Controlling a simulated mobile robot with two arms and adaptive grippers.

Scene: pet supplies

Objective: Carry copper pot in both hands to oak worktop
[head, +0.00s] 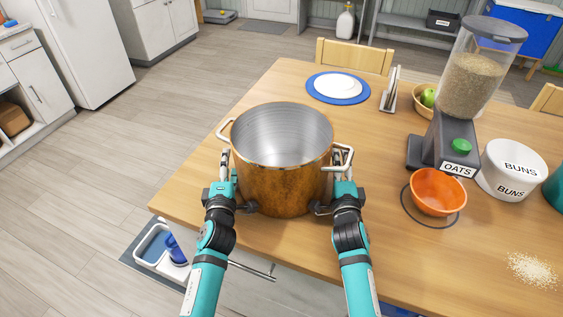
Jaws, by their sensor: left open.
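The copper pot (283,185) has a steel inside and two pale loop handles. It stands upright and empty near the front left of the oak worktop (370,240), and its base looks to rest on the wood. My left gripper (226,162) is open at the pot's left handle (224,130). My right gripper (344,165) is at the right handle (345,155). Its fingers overlap the handle in the picture, and I cannot tell whether they are closed on it.
Right of the pot are an orange bowl (438,193), an oats dispenser (458,140), a white buns tub (512,170) and spilled grains (532,270). Behind it are a blue-rimmed plate (313,87) and a napkin holder (391,92). The front middle of the worktop is clear.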

